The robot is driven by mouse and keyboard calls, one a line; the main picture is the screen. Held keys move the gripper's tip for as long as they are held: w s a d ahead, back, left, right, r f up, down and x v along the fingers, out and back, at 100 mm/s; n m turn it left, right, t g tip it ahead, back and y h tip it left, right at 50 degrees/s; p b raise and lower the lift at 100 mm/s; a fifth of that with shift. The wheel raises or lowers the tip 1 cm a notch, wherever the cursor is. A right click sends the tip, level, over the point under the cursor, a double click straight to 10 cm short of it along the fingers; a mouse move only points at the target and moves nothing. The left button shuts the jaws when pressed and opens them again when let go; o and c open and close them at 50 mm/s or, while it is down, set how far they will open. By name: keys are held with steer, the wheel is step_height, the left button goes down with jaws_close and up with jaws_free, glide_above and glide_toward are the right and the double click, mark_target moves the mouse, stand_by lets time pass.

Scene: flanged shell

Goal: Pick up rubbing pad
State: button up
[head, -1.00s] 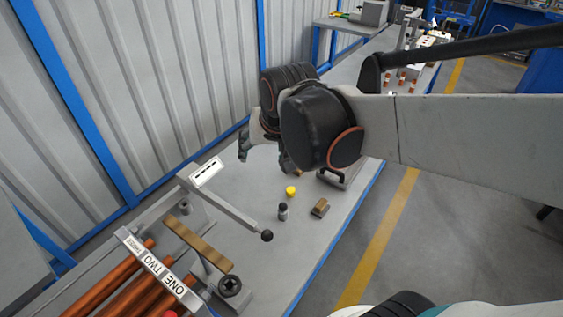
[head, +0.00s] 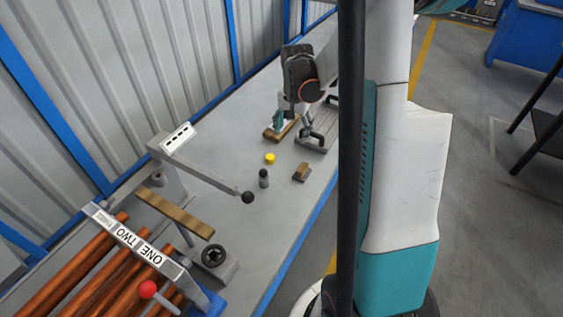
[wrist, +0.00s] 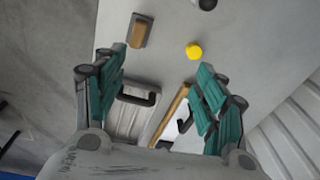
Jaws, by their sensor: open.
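My gripper (head: 290,121) is open and points down, low over the far part of the bench. In the wrist view its teal fingers (wrist: 162,64) are spread with nothing between the tips. A small brown block with a grey base (head: 301,172) lies apart from the gripper; it also shows in the wrist view (wrist: 140,31). A grey plate with a black handle (head: 312,142) lies close beside the gripper, also in the wrist view (wrist: 126,116). A wood-edged board with a pale face (head: 271,136) lies under the fingers, partly hidden. I cannot tell which is the rubbing pad.
A yellow cap (head: 269,158) and a dark-topped cylinder (head: 263,178) stand nearby. A lever with a black knob (head: 247,197) reaches over the bench in front. Copper-coloured rods (head: 72,268) fill the near left. A corrugated wall runs along the left.

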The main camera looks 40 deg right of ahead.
steer(key=m+b, duration=0.1)
steer(key=b, duration=0.1)
glide_above(303, 167)
step_height(303, 167, down, 7)
steer(key=shift+g, duration=0.4)
steer(key=f, duration=0.3)
steer(key=f+b, duration=0.1)
steer(key=f, duration=0.3)
steer(key=shift+w+a+b, duration=0.15)
steer(key=shift+a+b, duration=0.05)
steer(key=shift+b, duration=0.1)
steer(key=shift+d+f+b, duration=0.2)
steer(key=shift+f+b, duration=1.1)
steer(key=shift+f, duration=1.8)
steer(key=c, duration=1.2)
